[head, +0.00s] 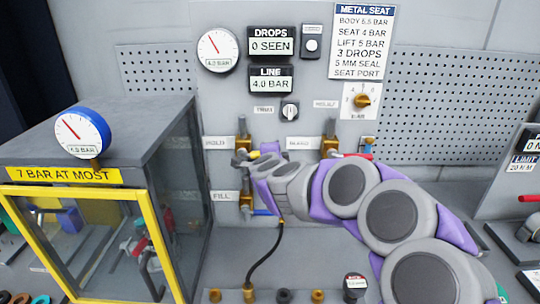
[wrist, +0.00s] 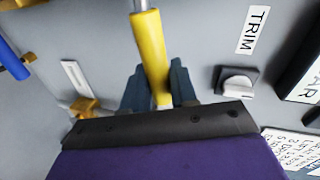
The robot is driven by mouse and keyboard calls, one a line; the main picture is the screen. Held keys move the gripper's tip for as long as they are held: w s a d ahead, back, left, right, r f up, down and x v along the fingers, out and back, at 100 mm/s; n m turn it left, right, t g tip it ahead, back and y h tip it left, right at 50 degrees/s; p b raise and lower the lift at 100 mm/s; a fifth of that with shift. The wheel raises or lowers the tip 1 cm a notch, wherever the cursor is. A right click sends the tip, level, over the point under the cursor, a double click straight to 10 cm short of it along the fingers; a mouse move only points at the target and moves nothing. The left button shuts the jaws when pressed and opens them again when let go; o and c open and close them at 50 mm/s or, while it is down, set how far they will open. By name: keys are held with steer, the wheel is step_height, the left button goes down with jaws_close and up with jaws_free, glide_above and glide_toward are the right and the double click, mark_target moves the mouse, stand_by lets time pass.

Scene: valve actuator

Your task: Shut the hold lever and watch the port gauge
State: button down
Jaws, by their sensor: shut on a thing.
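The yellow lever handle (wrist: 151,45) runs between the fingers of my gripper (wrist: 160,92) in the wrist view, and the gripper is shut on it. In the head view, a bit of yellow (head: 253,155) shows at my gripper (head: 243,160), beside the HOLD label (head: 218,143) and its brass valve (head: 242,128). My gripper and wrist hide most of this lever. A small dark-topped gauge (head: 355,283) stands on the bench at the front; its reading is too small to be sure of. No visible label names a port gauge.
A panel gauge (head: 218,49) and the LINE display (head: 271,79) read 4.0 bar. The DROPS display (head: 271,41) reads 0 SEEN. The red bleed lever (head: 352,155) is right of my wrist, the blue fill lever (head: 264,212) below. A yellow-framed cabinet (head: 105,188) stands left.

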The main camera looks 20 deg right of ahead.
steer(key=shift+d+f+m+y+b, duration=0.1)
steer(key=shift+f+m+y+b, duration=0.2)
steer(key=shift+f+m+b, duration=0.45)
steer(key=shift+f, duration=0.15)
steer(key=c, duration=1.3)
jaws_free()
steer(key=shift+o, duration=1.4)
steer(key=shift+w, duration=0.1)
steer(key=shift+d, duration=0.1)
steer(key=shift+s+a+r, duration=0.2)
steer(key=shift+s+r, duration=0.05)
steer(key=shift+s, duration=0.3)
steer(key=p+v, duration=0.2)
steer(key=v, duration=1.4)
steer(key=shift+s+f+p, duration=0.15)
steer(key=shift+f+p, duration=0.15)
steer(key=shift+p, duration=0.1)
